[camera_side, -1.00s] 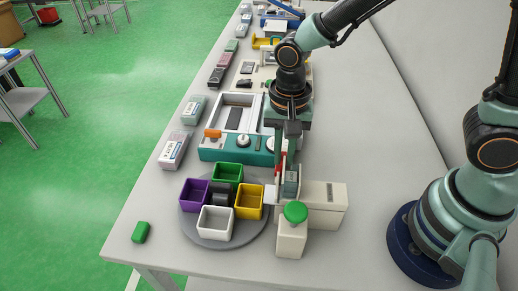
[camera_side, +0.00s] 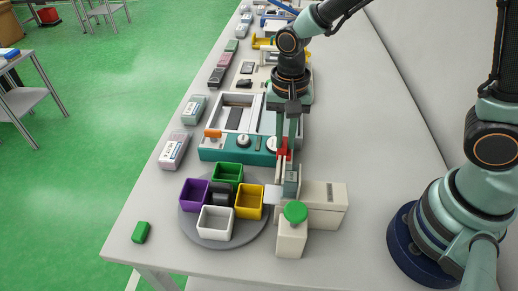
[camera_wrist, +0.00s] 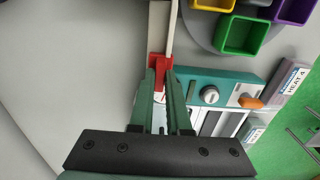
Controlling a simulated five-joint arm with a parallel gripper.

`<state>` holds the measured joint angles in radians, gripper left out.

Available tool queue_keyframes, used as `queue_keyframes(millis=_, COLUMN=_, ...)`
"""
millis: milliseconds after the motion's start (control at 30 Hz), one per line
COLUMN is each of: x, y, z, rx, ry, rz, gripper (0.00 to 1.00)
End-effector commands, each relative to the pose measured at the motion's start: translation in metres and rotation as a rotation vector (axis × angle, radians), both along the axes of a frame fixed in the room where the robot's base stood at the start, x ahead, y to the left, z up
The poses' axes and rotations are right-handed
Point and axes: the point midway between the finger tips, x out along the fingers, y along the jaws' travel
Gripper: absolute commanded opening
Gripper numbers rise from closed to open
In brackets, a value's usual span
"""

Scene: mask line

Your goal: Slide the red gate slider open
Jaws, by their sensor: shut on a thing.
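The red gate slider (camera_side: 284,153) sits at the far end of a pale rail, close to the teal machine's right front corner. It also shows in the wrist view (camera_wrist: 157,64), between my green fingertips. My gripper (camera_side: 288,143) points down from above and is shut on the red slider. The fingers hide part of the slider. In the wrist view, my gripper (camera_wrist: 161,78) has its fingertips at the slider, and the pale rail (camera_wrist: 160,28) runs on beyond it.
A grey turntable (camera_side: 192,236) with purple, green, yellow and white bins stands left of the rail. A beige box (camera_side: 324,204) and a post with a green button (camera_side: 295,212) stand at the near end. The teal machine (camera_side: 222,149) lies beyond.

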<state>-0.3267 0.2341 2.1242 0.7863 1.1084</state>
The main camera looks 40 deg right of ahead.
Motion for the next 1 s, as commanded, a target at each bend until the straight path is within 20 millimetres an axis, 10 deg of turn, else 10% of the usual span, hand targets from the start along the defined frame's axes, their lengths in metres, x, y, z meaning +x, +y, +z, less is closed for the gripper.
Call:
queue_keyframes(millis=267, x=0.003, y=-0.004, z=0.0, rx=0.001, ry=-0.004, rz=-0.008, gripper=0.0)
queue_keyframes(millis=300, x=0.003, y=-0.004, z=0.0, rx=0.001, ry=-0.004, rz=-0.008, gripper=0.3)
queue_keyframes(millis=367, x=0.003, y=-0.004, z=0.0, rx=0.001, ry=-0.004, rz=-0.008, gripper=0.45)
queue_keyframes(millis=767, x=0.003, y=-0.002, z=0.006, rx=0.001, ry=-0.004, rz=-0.004, gripper=0.45)
queue_keyframes(millis=1000, x=0.004, y=-0.002, z=0.047, rx=0.004, ry=-0.011, rz=-0.005, gripper=0.45)
